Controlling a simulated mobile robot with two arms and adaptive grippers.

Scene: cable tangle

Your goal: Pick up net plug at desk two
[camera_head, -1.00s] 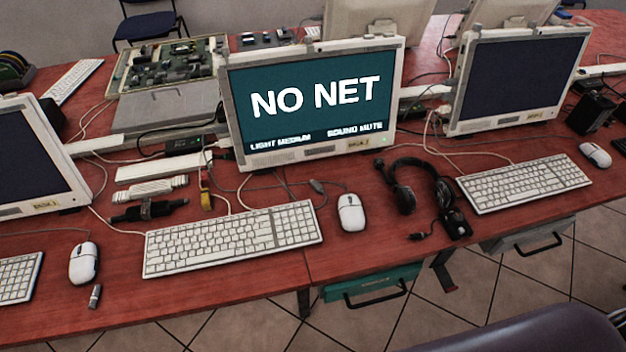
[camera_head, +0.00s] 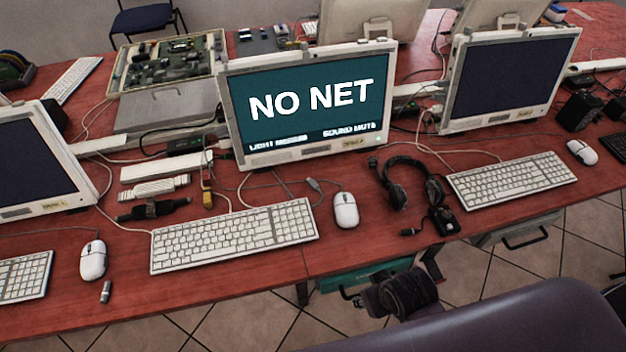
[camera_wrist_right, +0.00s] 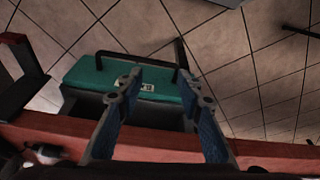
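The middle monitor (camera_head: 312,100) reads "NO NET". A small grey connector (camera_head: 314,185) lies on a cable below the monitor. I cannot tell which is the net plug. My left gripper is not in view.
A white mouse (camera_head: 345,210), a headset (camera_head: 408,184) and a small black device (camera_head: 446,221) lie right of the keyboard. The green drawer (camera_wrist_right: 150,80) is below the desk edge. A dark chair back (camera_head: 510,320) stands in front.

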